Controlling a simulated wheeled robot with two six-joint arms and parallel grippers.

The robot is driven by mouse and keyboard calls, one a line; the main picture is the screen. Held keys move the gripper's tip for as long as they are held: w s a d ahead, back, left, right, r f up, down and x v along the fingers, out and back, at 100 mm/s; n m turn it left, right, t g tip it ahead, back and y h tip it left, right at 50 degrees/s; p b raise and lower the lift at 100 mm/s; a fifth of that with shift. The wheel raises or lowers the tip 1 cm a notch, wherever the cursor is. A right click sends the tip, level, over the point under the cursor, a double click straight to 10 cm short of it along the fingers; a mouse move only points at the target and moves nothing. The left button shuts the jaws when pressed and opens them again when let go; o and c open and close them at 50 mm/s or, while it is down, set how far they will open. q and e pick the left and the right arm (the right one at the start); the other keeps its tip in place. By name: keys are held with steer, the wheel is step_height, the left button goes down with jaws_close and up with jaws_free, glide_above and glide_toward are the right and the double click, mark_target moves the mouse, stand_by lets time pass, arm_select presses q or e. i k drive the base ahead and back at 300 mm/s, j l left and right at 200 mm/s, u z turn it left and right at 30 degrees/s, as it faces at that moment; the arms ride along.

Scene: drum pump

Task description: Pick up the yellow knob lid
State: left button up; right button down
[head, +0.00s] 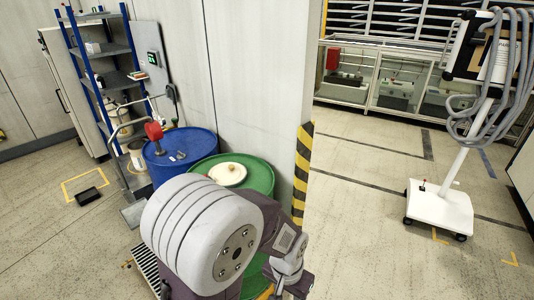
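A pale yellow, round lid (236,175) lies on top of the green drum (262,177); it looks like the yellow knob lid. A small brownish bump shows near its left edge, too small to make out. One of my arms fills the lower middle of the head view, in front of the green drum, and hides much of its side. The arm's wrist is low, right of the drum, near the bottom edge. No gripper fingers can be made out, and nothing is seen touching the lid.
A blue drum (185,143) with a red part (154,131) on top stands left of the green drum. A wall end with a black-and-yellow striped edge (302,170) stands close on the right. A white wheeled stand (440,205) with hoses is farther right. Open floor lies between.

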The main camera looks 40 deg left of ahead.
mark_target(228, 175)
steer(key=i+u, duration=0.1)
steer(key=i, duration=0.35)
steer(key=i+l, duration=0.15)
steer(key=i, duration=0.3)
steer(key=i+l+u, duration=0.15)
steer(key=i, duration=0.35)
steer(key=i+j+u, duration=0.1)
steer(key=u, duration=0.35)
steer(key=i+u, duration=0.4)
steer(key=i+l+u, duration=0.1)
steer(key=u, duration=0.35)
steer(key=i+l+u, duration=0.15)
steer(key=i+u, duration=0.55)
steer(key=k, duration=0.1)
